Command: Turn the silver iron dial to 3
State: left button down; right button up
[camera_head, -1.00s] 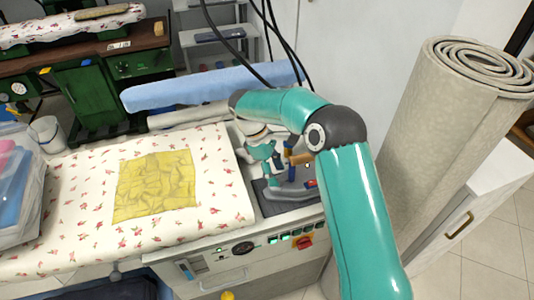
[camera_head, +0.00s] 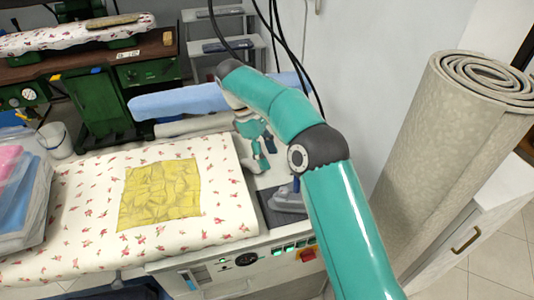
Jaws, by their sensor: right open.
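The silver iron (camera_head: 288,197) stands on a dark rest pad (camera_head: 272,215) at the right end of the pressing table. Only its lower grey body shows; my right arm hides its handle, and I cannot make out the dial or its setting. My right gripper (camera_head: 263,158) is open and empty, behind and to the left of the iron, near the right edge of the padded board. It looks apart from the iron. My left gripper is not in view.
A yellow cloth (camera_head: 160,192) lies on the flowered board (camera_head: 90,225). A blue padded sleeve board (camera_head: 190,102) is behind. Black cables (camera_head: 283,40) hang above. A rolled carpet (camera_head: 445,150) stands at the right.

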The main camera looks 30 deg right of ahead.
aim_at(283, 190)
jog(key=s+a+r+n+t+h+b, duration=0.2)
jog(key=s+a+r+n+t+b, duration=0.15)
jog(key=n+b, duration=0.4)
jog(key=shift+n+g, duration=0.25)
jog(key=shift+n, duration=0.5)
jog(key=x, duration=1.6)
jog(key=shift+w+a, duration=0.1)
jog(key=shift+w, duration=0.05)
grip_shut()
jog(key=shift+p, duration=0.3)
